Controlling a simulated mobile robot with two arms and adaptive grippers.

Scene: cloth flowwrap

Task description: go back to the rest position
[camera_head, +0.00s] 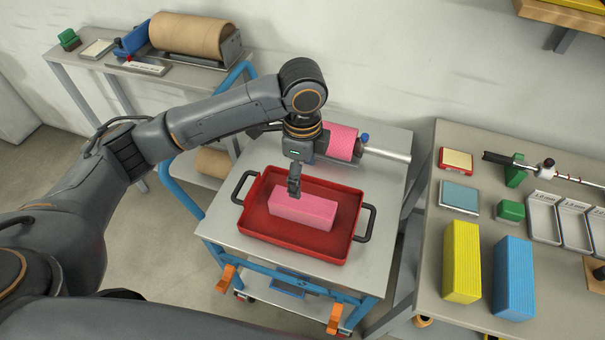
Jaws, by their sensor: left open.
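My left gripper (294,182) points down over the red tray (262,243), just above or at the back left end of the pink block (303,209). I cannot tell whether it touches the block. The pink block lies flat inside the tray, which has a black handle on each side. The arm comes in from the left and bends down at the wrist. My right gripper does not show.
The tray stands on a wheeled cart (228,228). Behind the gripper is a pink roll (341,142) on a metal bar. The right table (440,190) bears a yellow block (461,262), a blue block (513,278) and small trays. A brown roll (188,36) sits at the back left.

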